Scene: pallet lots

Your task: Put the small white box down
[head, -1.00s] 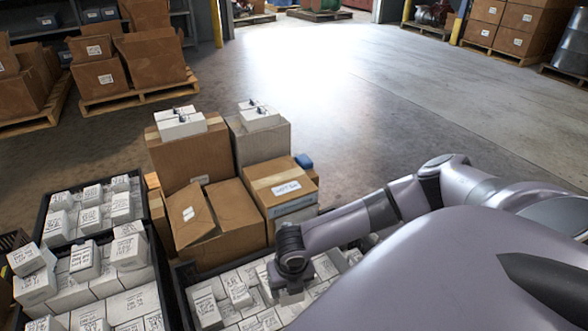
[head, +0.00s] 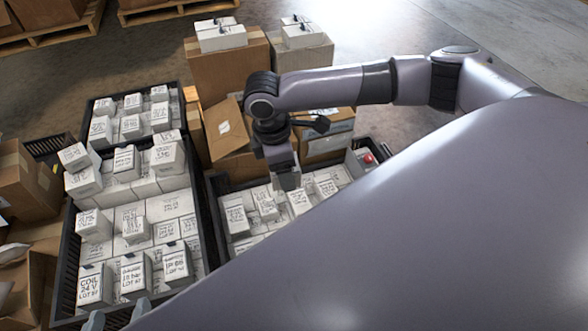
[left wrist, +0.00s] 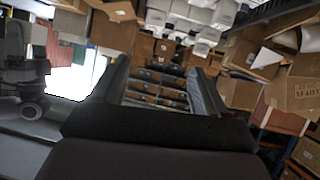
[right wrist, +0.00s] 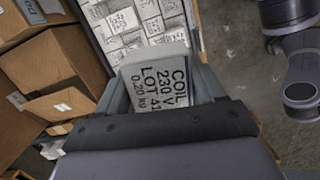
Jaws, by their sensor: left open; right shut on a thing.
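The small white box (right wrist: 155,85), labelled COIL 230 V, is between the fingers of my right gripper (right wrist: 160,68) in the right wrist view. In the head view my right gripper (head: 287,178) points down over the right black crate of white boxes (head: 214,205); the held box is hard to make out there. I cannot tell whether it touches the boxes below. My left gripper shows only as two fingertips (head: 117,316) at the bottom left edge of the head view, by the left crate (head: 66,262). In the left wrist view its fingers (left wrist: 160,70) are apart with nothing between.
Another black crate of white boxes (head: 86,112) stands behind the left one. Brown cartons, one open (head: 225,125), stand close behind the right gripper, with white boxes (head: 221,38) on top. Open cartons (head: 25,180) line the left edge.

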